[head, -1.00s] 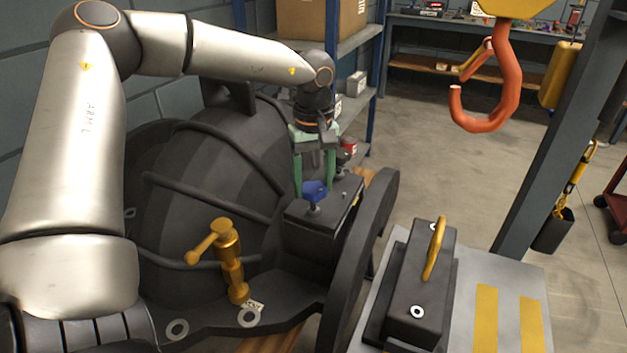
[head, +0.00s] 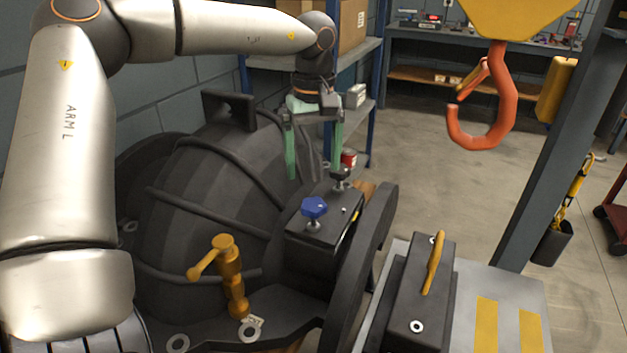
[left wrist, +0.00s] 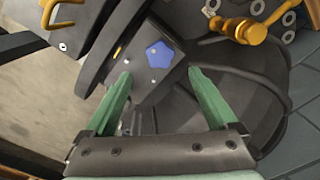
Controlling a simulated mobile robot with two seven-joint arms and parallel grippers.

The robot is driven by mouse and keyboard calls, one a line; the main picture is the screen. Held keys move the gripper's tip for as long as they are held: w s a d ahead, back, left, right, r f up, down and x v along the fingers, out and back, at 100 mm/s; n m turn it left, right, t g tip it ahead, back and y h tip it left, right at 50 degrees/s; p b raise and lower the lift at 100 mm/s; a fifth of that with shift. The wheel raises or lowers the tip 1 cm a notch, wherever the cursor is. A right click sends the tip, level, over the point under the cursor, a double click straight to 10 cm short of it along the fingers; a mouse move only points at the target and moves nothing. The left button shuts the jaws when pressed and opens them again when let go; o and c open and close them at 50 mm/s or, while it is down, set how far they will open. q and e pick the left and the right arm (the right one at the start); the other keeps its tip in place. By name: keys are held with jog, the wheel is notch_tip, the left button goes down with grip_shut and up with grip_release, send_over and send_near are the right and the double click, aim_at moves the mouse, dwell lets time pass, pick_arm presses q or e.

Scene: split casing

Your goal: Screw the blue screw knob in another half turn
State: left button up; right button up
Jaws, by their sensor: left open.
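The blue screw knob (head: 314,207) is star-shaped and stands on a short pale shank above a dark block on the casing's flange. It also shows in the left wrist view (left wrist: 160,54), just beyond the fingertips. My left gripper (head: 313,172) has green fingers, spread apart and empty, pointing down above and slightly behind the knob. In the left wrist view the fingers (left wrist: 160,73) are either side of the knob's line, with nothing between them. The knob is clear of both fingers. My right gripper is in neither view.
A brass valve handle (head: 230,270) stands in front on the casing (head: 200,190). An orange crane hook (head: 490,110) hangs at right. A yellow-handled block (head: 420,290) sits front right.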

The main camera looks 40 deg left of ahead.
pick_arm(q)
notch_tip(320, 180, up, 4)
dwell(0.8)
